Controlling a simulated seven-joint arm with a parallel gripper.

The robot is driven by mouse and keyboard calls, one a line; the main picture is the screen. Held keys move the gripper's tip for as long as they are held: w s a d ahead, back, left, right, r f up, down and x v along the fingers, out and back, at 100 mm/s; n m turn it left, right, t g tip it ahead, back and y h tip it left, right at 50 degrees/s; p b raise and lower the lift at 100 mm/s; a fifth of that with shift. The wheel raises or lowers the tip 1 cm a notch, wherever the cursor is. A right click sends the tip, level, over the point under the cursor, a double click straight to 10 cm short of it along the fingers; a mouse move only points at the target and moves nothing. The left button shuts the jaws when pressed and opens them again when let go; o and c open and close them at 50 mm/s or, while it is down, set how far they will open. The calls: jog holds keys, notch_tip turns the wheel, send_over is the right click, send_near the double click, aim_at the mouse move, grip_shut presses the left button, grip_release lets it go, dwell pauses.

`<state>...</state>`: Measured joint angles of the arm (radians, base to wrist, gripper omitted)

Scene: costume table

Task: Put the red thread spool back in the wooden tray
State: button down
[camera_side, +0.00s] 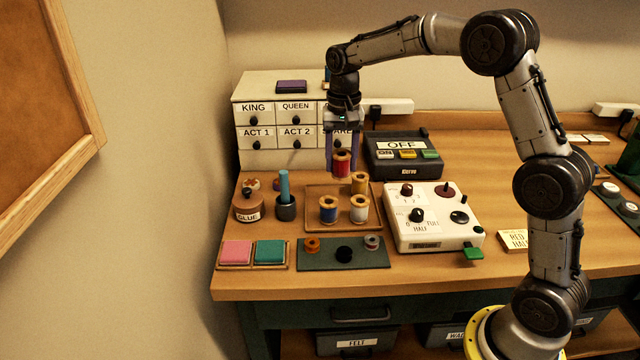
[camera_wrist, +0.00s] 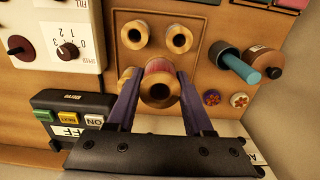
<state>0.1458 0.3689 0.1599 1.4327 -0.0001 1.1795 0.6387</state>
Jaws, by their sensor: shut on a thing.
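The red thread spool (camera_side: 342,162) is held between the fingers of my gripper (camera_side: 342,168), above the back left part of the wooden tray (camera_side: 317,190). In the wrist view the red spool (camera_wrist: 158,86) sits between the two purple fingertips of my gripper (camera_wrist: 157,92). The tray (camera_wrist: 147,20) also shows there. A yellow spool (camera_side: 360,183) stands at the tray's back right, a blue spool (camera_side: 328,209) at the front left and a white spool (camera_side: 359,209) at the front right. The tray floor under the red spool is partly hidden in both views.
A white control box (camera_side: 433,215) stands close to the tray's right. A cup with a blue stick (camera_side: 286,200) and a glue pot (camera_side: 247,207) stand left. A dark green mat (camera_side: 343,254) with small items lies in front. Labelled drawers (camera_side: 268,125) stand behind.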

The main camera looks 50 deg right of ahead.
jog(key=w+f, duration=0.4)
jog(key=w, duration=0.1)
jog(key=w+d+f, duration=0.1)
jog(key=w+f, duration=0.1)
jog(key=f, duration=0.1)
jog(key=shift+w+d, duration=0.1)
jog(key=shift+w, duration=0.1)
jog(key=shift+f, duration=1.55)
jog(key=shift+f, duration=0.1)
jog(key=shift+c, duration=1.4)
grip_release()
